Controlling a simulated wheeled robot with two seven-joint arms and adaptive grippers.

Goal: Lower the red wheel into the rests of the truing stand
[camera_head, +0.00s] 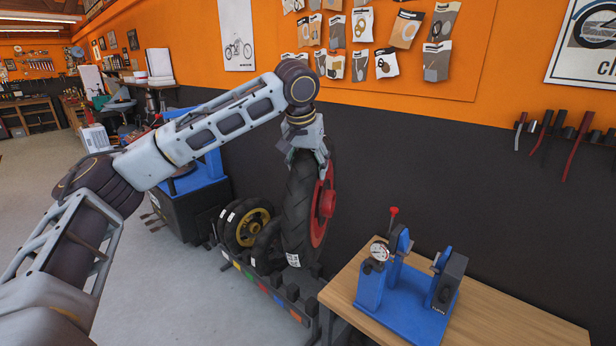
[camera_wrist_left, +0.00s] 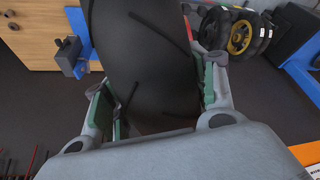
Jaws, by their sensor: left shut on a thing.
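The red wheel with its black tyre (camera_head: 298,208) hangs upright from my left gripper (camera_head: 306,146), left of the wooden bench. Its red rim and hub (camera_head: 324,203) face right. In the left wrist view the tyre (camera_wrist_left: 150,60) fills the space between the two fingers (camera_wrist_left: 158,105), which are shut on it. The blue truing stand (camera_head: 398,300) is on the bench, with two uprights, a dial gauge (camera_head: 380,251) and a red-topped lever (camera_head: 393,212). The wheel is apart from the stand, to its left. The stand also shows in the left wrist view (camera_wrist_left: 80,30). My right gripper is out of view.
A wheel rack (camera_head: 268,287) on the floor holds other wheels, including one with a yellow rim (camera_head: 252,228), close behind and left of the held wheel. The wooden bench (camera_head: 500,318) has free room right of the stand. The dark wall (camera_head: 470,190) rises behind it.

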